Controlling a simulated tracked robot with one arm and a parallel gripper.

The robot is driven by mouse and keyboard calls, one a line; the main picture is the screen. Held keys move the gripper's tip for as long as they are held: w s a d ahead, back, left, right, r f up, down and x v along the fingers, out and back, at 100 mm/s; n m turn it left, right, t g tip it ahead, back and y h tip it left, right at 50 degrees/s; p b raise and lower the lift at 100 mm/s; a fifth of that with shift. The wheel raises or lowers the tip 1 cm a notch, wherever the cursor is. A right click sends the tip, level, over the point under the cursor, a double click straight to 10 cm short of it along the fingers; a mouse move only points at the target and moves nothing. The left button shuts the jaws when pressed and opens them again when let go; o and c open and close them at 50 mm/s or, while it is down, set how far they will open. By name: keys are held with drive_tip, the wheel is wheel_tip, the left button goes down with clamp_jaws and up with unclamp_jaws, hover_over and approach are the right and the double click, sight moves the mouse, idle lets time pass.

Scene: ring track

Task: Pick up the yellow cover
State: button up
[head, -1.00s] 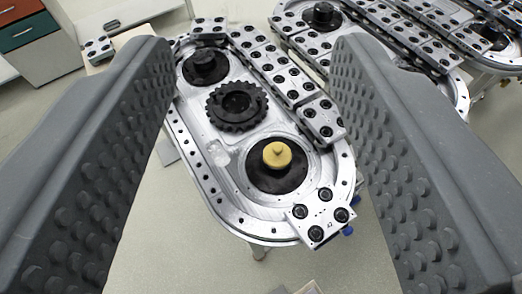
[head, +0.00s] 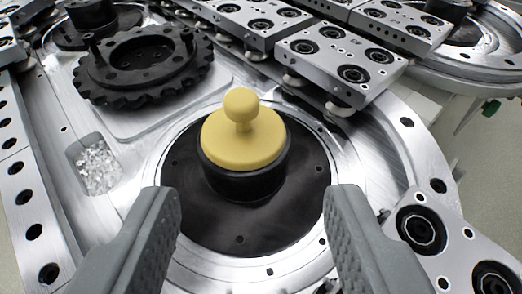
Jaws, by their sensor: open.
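The yellow cover (head: 243,137) is a round disc with a ball-shaped knob on a short stem. It sits on top of a black hub (head: 246,181) in the middle of a round black plate (head: 205,216) on the metal ring track. My gripper (head: 252,200) is open, with one grey ridged finger on each side at the bottom of the head view. The cover lies beyond the fingertips, roughly centred between them, and neither finger touches it.
A black toothed wheel (head: 143,66) stands on the track plate at upper left. A metal carriage block (head: 340,58) is at upper right, and another (head: 440,240) at lower right near the right finger. A recess with clear bits (head: 98,165) lies to the left.

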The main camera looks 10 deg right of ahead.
sight(241, 112)
drive_tip(key=x, duration=0.8)
drive_tip(key=shift+w+f+b, duration=0.1)
drive_tip(key=shift+b, duration=0.25)
drive_tip(key=shift+a+b+x, duration=0.2)
drive_tip(key=shift+x, duration=0.85)
drive_tip(key=shift+a+b+x, duration=0.15)
drive_tip(key=shift+x, duration=0.9)
drive_tip(key=shift+w+f, duration=0.15)
drive_tip(key=shift+w, duration=0.3)
drive_tip(key=c, duration=1)
